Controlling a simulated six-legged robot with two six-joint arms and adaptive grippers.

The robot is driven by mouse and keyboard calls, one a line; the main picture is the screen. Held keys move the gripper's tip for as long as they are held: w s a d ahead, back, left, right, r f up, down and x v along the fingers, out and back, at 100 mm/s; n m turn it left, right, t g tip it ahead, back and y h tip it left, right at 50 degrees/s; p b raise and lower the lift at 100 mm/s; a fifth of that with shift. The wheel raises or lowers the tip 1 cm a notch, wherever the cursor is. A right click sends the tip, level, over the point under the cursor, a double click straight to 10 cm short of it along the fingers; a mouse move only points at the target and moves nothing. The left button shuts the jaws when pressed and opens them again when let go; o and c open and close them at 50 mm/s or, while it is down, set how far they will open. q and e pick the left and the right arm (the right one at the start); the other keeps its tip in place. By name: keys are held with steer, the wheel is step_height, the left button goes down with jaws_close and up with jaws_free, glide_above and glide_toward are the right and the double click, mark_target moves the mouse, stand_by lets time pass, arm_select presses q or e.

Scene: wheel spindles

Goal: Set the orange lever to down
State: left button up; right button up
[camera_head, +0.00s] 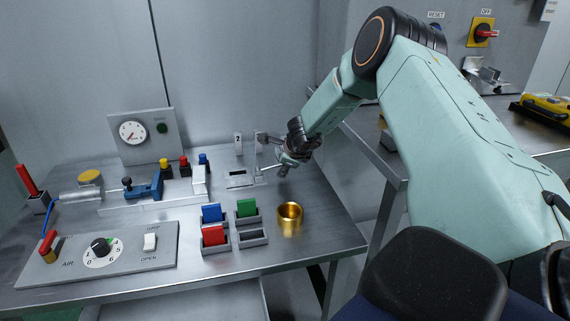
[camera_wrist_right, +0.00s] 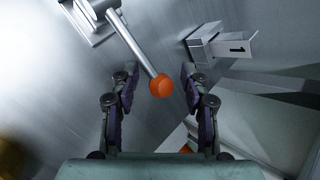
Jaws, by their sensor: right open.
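The orange lever shows in the right wrist view as a silver rod with a round orange knob (camera_wrist_right: 161,86). Its rod (camera_wrist_right: 132,42) runs up and left to a metal mount (camera_wrist_right: 92,17). My right gripper (camera_wrist_right: 158,76) is open, with the knob between its two fingers and a gap on each side. In the head view my right gripper (camera_head: 284,168) is at the back right of the table, beside an upright bracket (camera_head: 259,146). A thin rod (camera_head: 267,169) reaches towards it; the knob is hidden or too small to tell. My left gripper is not in view.
A block with a plate marked 1 (camera_wrist_right: 238,45) is close to the right finger. On the table stand a brass cup (camera_head: 290,216), coloured blocks in small trays (camera_head: 220,250) and a control panel (camera_head: 98,255). Bare table lies between the cup and the gripper.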

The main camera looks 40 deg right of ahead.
steer(key=shift+s+r, duration=0.1)
steer(key=shift+s, duration=0.05)
steer(key=v, duration=1.1)
steer(key=shift+r, duration=0.35)
steer(key=shift+s+a, duration=0.15)
steer(key=shift+s, duration=0.15)
